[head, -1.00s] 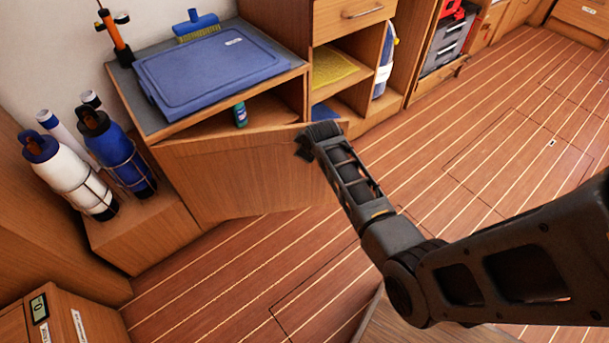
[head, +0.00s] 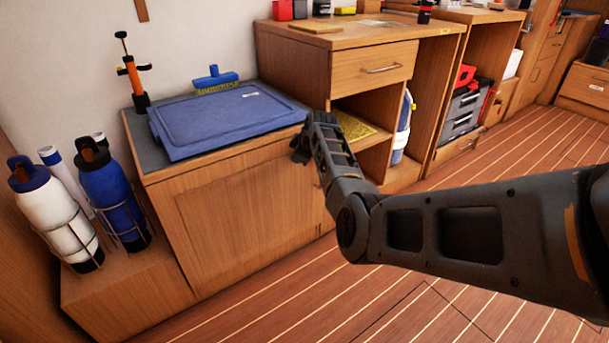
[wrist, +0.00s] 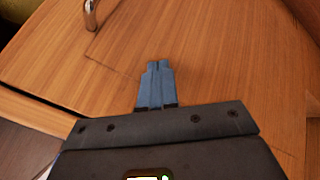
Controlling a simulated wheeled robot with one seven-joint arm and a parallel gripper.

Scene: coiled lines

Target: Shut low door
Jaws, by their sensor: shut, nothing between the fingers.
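The low door (head: 250,215) is the wooden panel on the front of the low cabinet (head: 165,185). In the head view it looks flush, or almost flush, with the cabinet front, and the inside is no longer visible. Its upper right corner is hidden behind my arm. My gripper (head: 302,150) is at that upper right end of the cabinet front. In the wrist view my gripper's blue-grey fingers (wrist: 157,85) are shut together and empty, in front of a wooden surface. I cannot tell whether they touch it.
A blue lid or board (head: 230,125) lies on the cabinet top, with a blue brush (head: 215,80) behind it. Bottles (head: 110,190) stand in a rack at left. A taller drawer unit (head: 370,70) with open shelves stands at right. The striped floor in front is clear.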

